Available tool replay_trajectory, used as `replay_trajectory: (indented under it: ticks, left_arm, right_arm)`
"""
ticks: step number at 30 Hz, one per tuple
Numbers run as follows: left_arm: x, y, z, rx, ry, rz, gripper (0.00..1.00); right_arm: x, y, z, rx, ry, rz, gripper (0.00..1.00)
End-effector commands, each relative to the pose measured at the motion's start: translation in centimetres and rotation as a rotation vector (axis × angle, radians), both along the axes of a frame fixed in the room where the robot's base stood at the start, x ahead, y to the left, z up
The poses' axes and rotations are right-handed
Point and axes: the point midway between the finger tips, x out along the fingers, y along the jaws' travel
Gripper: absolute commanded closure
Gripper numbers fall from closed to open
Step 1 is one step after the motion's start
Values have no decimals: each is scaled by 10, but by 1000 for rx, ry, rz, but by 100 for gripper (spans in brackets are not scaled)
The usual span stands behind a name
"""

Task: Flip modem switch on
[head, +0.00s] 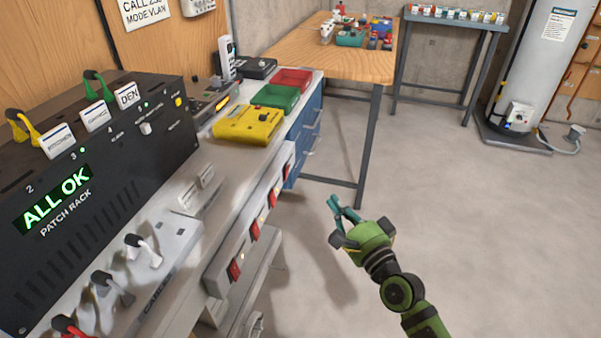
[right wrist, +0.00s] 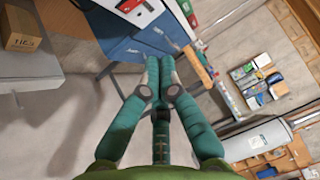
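A grey strip (head: 232,248) runs along the bench's front edge with several red rocker switches (head: 255,228) and small lights. I cannot read which switch is the modem's. A black device with an amber display (head: 222,103) stands behind the patch rack; I cannot tell whether it is the modem. My right gripper (head: 340,204) is empty above the open floor, to the right of the strip and apart from it. In the right wrist view its fingertips (right wrist: 160,62) are together. My left gripper is not in view.
The black patch rack (head: 75,215) shows "ALL OK" and holds labelled plugs. A yellow box (head: 250,124), green tray (head: 275,97) and red tray (head: 291,80) sit on the bench. A wooden table (head: 340,62) stands behind.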

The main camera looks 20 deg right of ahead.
Motion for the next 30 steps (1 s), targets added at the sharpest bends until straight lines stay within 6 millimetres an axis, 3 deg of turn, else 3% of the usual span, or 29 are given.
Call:
replay_trajectory:
  ticks: [14,21,30]
  left_arm:
    - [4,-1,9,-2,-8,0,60]
    - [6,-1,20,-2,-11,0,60]
    - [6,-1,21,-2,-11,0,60]
  right_arm:
    - [94,18,12,0,-2,1,100]
    - [109,45,15,1,0,0,100]
    - [112,50,15,-1,1,1,100]
